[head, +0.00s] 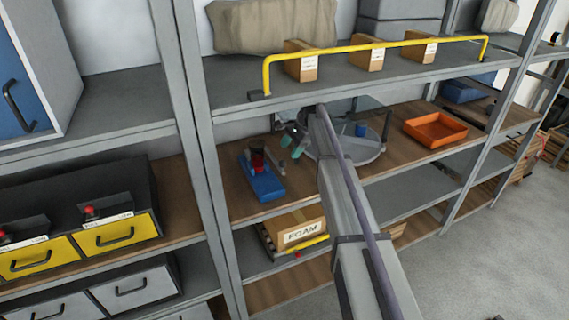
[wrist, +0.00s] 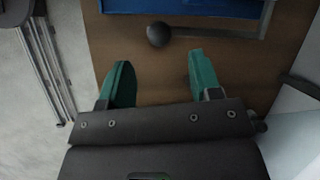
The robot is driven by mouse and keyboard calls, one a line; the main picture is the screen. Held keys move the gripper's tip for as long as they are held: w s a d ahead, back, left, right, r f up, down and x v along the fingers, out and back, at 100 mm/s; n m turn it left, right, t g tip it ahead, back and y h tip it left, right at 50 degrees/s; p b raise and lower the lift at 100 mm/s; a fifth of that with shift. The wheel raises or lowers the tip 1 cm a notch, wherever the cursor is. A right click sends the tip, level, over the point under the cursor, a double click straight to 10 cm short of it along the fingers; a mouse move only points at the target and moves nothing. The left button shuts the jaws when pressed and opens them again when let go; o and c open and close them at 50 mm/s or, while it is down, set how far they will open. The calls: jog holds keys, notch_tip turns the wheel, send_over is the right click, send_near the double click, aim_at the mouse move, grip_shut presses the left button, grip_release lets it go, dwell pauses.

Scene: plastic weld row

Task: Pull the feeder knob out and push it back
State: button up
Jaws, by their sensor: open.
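The feeder knob (wrist: 158,34) is a dark round ball in the wrist view, beside the edge of a blue body (wrist: 185,6). A grey bar (wrist: 225,33) runs to the right of the knob. My gripper (wrist: 159,60) is open, with its green fingers pointing toward the knob, one to each side of its line. The knob is ahead of the fingertips, and nothing shows between them but the brown shelf. In the head view a blue unit (head: 263,183) with a dark red part on top stands on the wooden shelf, left of my gripper (head: 291,137). The knob is too small to tell there.
A round grey tray (head: 365,152) with a blue cup (head: 360,129) stands right of my gripper, partly behind my arm. An orange bin (head: 436,130) is farther right. A yellow rail (head: 375,46) fronts the shelf above.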

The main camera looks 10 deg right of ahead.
aim_at(284, 162)
jog(key=b+x, duration=0.2)
jog(key=x, duration=0.1)
jog(key=b+x, duration=0.2)
jog(key=x, duration=0.1)
jog(key=shift+d+f+b, duration=0.15)
jog(key=shift+d+b, duration=0.05)
jog(key=shift+b, duration=0.15)
jog(key=shift+a+f+b, duration=0.3)
jog(key=shift+r, duration=0.15)
grip_shut()
